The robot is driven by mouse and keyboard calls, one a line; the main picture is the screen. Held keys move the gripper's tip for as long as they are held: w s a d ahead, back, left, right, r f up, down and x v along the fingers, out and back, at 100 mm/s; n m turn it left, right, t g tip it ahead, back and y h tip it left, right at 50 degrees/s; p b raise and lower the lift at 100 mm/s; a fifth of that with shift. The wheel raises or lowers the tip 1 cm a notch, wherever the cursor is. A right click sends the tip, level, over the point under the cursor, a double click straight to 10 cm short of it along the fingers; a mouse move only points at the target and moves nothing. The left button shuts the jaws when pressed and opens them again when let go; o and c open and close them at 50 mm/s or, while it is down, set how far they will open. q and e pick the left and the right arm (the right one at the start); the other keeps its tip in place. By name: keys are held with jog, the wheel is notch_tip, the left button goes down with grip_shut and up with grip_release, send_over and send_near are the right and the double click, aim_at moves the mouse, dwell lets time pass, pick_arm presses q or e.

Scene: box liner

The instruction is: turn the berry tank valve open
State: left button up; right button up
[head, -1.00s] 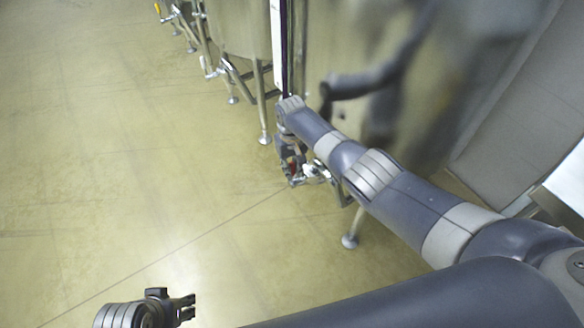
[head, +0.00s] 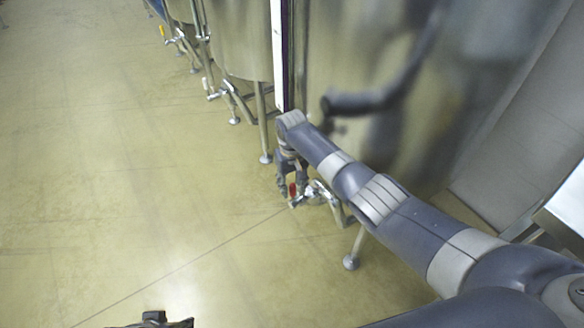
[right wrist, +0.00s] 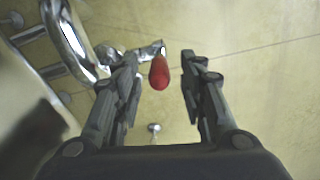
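The valve has a short red handle (right wrist: 160,72), and in the head view the red handle (head: 292,190) shows small at the end of a shiny metal outlet pipe (head: 318,194) low on the large steel tank (head: 350,60). My right gripper (right wrist: 160,62) is open, with its fingers on either side of the red handle and a visible gap on each side. In the head view my right gripper (head: 291,182) points down at the valve. My left gripper (head: 178,323) is mostly cut off at the bottom edge.
More steel tanks (head: 235,45) with legs and valves stand in a row at the upper left. A tank leg (head: 355,245) stands close to the valve. The floor at left is clear.

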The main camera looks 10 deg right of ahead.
notch_tip(320, 180, up, 9)
jog(key=shift+r, duration=0.2)
dwell(0.6)
